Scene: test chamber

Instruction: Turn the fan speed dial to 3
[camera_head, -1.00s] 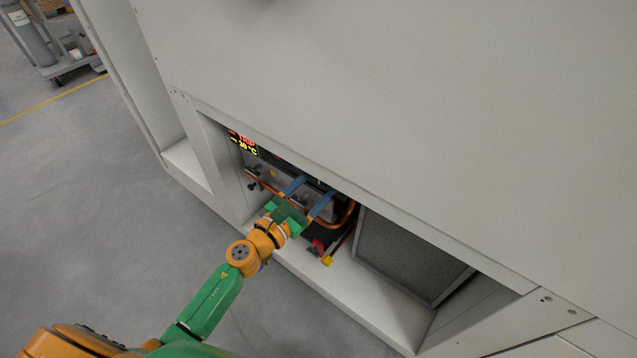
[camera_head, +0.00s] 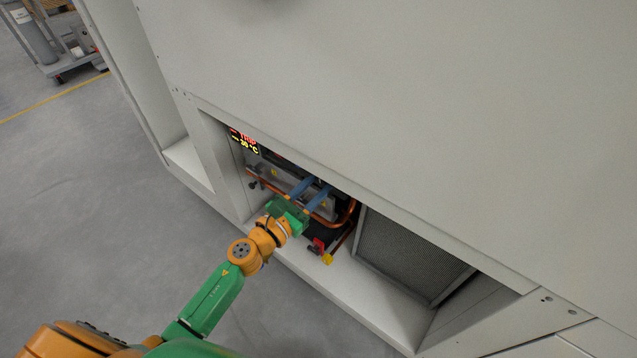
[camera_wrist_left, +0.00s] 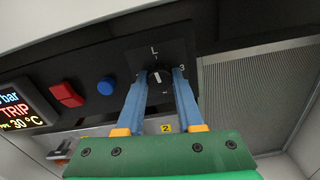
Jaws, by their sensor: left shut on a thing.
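The fan speed dial (camera_wrist_left: 158,78) is a round black knob on a dark panel, seen in the left wrist view. A white "L" is above it and a "3" is to its upper right; another mark below it is too small to read. A pale line on the knob points roughly up toward the "L". My left gripper (camera_wrist_left: 160,74) has its two blue fingers on either side of the knob, shut on it. In the head view my left gripper (camera_head: 317,185) reaches into the cabinet opening, and the dial is hidden. My right gripper is in neither view.
Left of the dial are a blue button (camera_wrist_left: 106,85), a red switch (camera_wrist_left: 67,94) and a lit display (camera_wrist_left: 20,110) reading TRIP and 30 °C. Copper pipes (camera_head: 268,184) and a grille (camera_head: 405,255) sit in the recess. The cabinet's upper edge overhangs the opening.

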